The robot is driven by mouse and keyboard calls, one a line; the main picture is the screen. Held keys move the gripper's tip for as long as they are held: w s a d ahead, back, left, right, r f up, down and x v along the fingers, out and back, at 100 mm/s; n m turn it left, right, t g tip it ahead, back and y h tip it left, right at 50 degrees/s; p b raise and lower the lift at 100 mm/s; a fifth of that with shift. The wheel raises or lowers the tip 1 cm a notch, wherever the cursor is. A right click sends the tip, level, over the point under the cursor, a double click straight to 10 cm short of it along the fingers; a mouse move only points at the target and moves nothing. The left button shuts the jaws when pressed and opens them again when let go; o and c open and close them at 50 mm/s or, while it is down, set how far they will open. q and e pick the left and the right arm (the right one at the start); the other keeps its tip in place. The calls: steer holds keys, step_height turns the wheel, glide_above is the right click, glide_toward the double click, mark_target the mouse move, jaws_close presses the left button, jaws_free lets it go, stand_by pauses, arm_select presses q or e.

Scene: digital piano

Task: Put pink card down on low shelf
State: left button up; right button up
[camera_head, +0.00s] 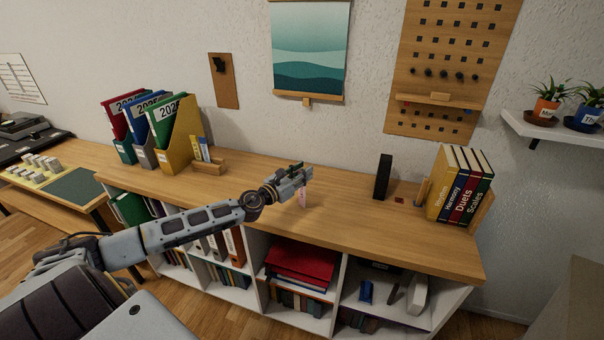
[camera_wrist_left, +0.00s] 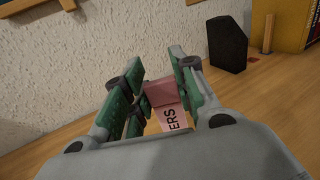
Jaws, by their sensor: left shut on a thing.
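My left gripper (camera_head: 298,178) is above the wooden top of the shelf unit in the head view. It is shut on the pink card (camera_head: 302,198), which hangs below the fingers. In the left wrist view the pink card (camera_wrist_left: 164,96) shows between the green finger pads of the left gripper (camera_wrist_left: 157,90), with the letters "ERS" readable and the rest hidden. The low shelf unit (camera_head: 340,232) has open compartments below its top, holding binders, books and a red stack. Which shelf is the low shelf I cannot tell. My right gripper is not in view.
A black upright block (camera_head: 382,178) and a row of books (camera_head: 460,186) stand right of the gripper on the top. Magazine files (camera_head: 176,134) and a small wooden holder (camera_head: 208,166) stand left. The top between them is mostly clear.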

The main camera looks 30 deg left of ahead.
arm_select(q)
steer(key=o, duration=0.7)
steer(key=shift+r+p, duration=0.35)
steer(key=shift+r, duration=0.05)
steer(key=shift+s+a+b, duration=0.2)
steer(key=shift+s+a, duration=0.1)
steer(key=shift+s, duration=1.65)
steer(key=shift+s+a+b, duration=0.2)
steer(key=shift+s+a, duration=0.1)
steer(key=shift+s, duration=1.7)
steer(key=shift+s+a+b, duration=0.2)
steer(key=shift+s+a, duration=0.1)
steer(key=shift+s, duration=1.65)
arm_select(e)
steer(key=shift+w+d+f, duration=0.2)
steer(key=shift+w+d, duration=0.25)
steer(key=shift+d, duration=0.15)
